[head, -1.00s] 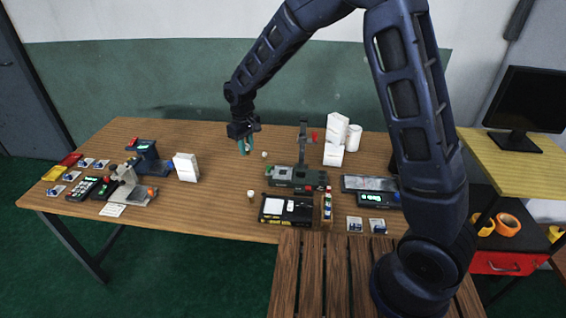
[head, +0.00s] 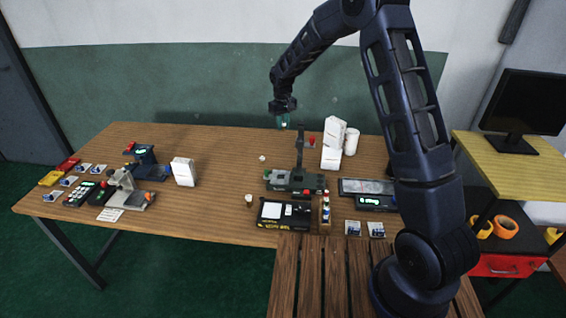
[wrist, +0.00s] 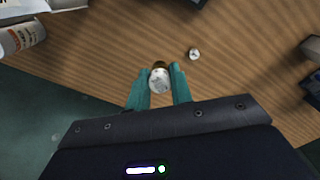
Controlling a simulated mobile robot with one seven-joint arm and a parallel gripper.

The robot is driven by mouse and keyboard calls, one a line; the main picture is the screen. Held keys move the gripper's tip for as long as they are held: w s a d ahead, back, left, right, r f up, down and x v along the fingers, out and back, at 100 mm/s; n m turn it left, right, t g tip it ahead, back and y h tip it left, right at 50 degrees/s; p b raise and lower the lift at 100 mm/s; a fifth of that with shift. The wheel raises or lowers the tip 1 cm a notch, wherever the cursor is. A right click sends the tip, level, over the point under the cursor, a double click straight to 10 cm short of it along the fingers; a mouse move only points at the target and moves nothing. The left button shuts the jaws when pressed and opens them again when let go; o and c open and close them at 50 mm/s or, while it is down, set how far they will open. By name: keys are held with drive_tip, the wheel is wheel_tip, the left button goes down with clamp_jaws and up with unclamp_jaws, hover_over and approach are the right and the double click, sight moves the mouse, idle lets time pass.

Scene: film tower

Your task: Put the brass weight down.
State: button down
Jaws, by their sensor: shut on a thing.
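My gripper (head: 283,122) is above the far part of the wooden table, near the green wall, left of the white boxes. In the wrist view its two teal fingers are shut on the brass weight (wrist: 160,77). The weight shows a pale, marked round face and a brownish-gold edge between the fingertips. It appears held above the tabletop (head: 220,150); the exact height is hard to judge.
A small pale-topped piece (wrist: 193,53) lies on the table near my gripper. White boxes (head: 331,150) and a white cylinder (head: 351,141) stand to the right. A green device with a post (head: 296,181) stands nearer. Bare wood lies left of it.

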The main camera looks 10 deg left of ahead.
sight(283, 164)
wheel_tip(283, 164, down, 18)
drive_tip(key=shift+f, duration=0.2)
idle(0.4)
drive_tip(key=shift+f, duration=0.15)
drive_tip(key=c, duration=1.2)
unclamp_jaws()
drive_tip(key=shift+c, duration=0.2)
